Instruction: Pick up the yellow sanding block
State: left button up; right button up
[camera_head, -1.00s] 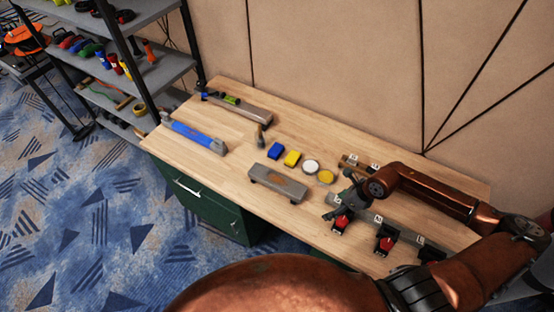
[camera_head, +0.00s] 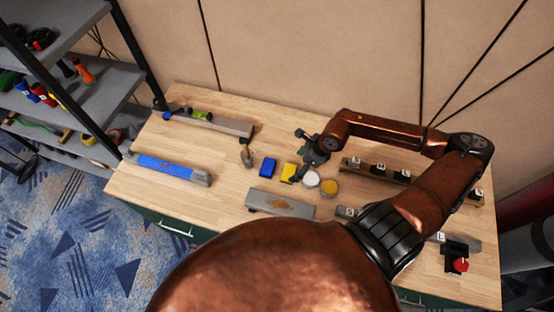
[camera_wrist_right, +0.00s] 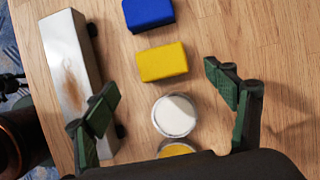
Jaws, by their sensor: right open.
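The yellow sanding block (camera_head: 289,171) lies on the wooden table, right of a blue block (camera_head: 267,167). In the right wrist view the yellow sanding block (camera_wrist_right: 163,62) lies ahead of the fingertips, nearly centred between them, with the blue block (camera_wrist_right: 149,13) beyond it. My right gripper (camera_head: 303,163) is above the table by the yellow block and partly covers it in the head view. In the wrist view its two fingers (camera_wrist_right: 165,95) are wide apart and empty. My left gripper is not in view.
A white round tin (camera_head: 310,179) and a yellow round tin (camera_head: 329,187) stand right of the block. A grey bar (camera_head: 280,204) lies in front, a blue-grey tool (camera_head: 168,168) at left. Racks with labelled items (camera_head: 376,170) stand at right.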

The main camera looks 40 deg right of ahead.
aim_at(290, 172)
jog(key=shift+w+f, duration=0.2)
jog(key=shift+w, duration=0.1)
jog(key=shift+a+f, duration=0.15)
jog(key=shift+f, duration=0.15)
jog(key=x, duration=0.2)
jog(key=shift+f, duration=0.3)
jog(key=x, duration=0.2)
jog(key=shift+f, duration=0.35)
jog(key=shift+w+f, duration=0.1)
jog(key=shift+f, duration=0.6)
jog(key=c, duration=1.3)
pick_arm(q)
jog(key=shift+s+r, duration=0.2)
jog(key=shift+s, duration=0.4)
pick_arm(e)
jog(key=shift+c, duration=0.2)
